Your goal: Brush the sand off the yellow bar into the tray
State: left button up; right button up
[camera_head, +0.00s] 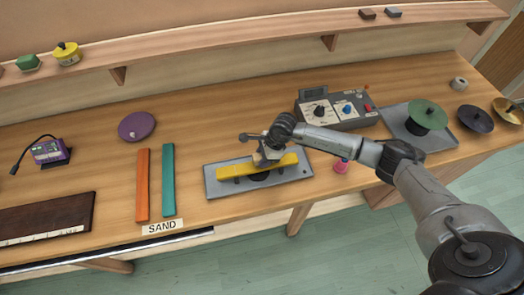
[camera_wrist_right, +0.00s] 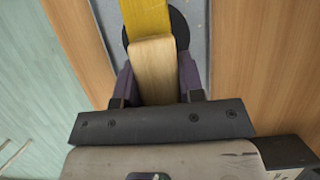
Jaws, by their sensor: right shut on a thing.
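The yellow bar (camera_head: 240,168) lies lengthwise above the grey tray (camera_head: 214,191), with a dark round support under its middle. My right gripper (camera_head: 264,157) is over the bar, right of its middle. In the right wrist view, the gripper (camera_wrist_right: 156,82) is shut on a pale wooden block (camera_wrist_right: 154,58), which looks like the brush's handle. Its bristles are hidden. The yellow bar (camera_wrist_right: 146,14) runs on beyond the block. I cannot make out sand on the bar or in the tray. My left gripper is in neither view.
An orange bar (camera_head: 142,185) and a teal bar (camera_head: 168,180) lie left of the tray, near a SAND label (camera_head: 162,228). A grey control box (camera_head: 336,111) stands behind, and a pink object (camera_head: 341,166) is close on the right. Bare bench lies between teal bar and tray.

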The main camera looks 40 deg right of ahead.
jog(key=shift+s+a+p, duration=0.3)
jog(key=shift+s, duration=0.25)
jog(key=shift+s+a+p, duration=0.25)
jog(key=shift+s, duration=0.3)
jog(key=shift+s+a, duration=0.2)
jog(key=shift+s, duration=0.2)
jog(key=shift+r+p, duration=0.1)
jog(key=shift+p, duration=0.2)
jog(key=shift+r+p, duration=0.45)
jog(key=shift+r, duration=0.15)
notch_tip(320, 180, up, 4)
jog(key=shift+f+p, duration=0.2)
jog(key=shift+p, duration=0.9)
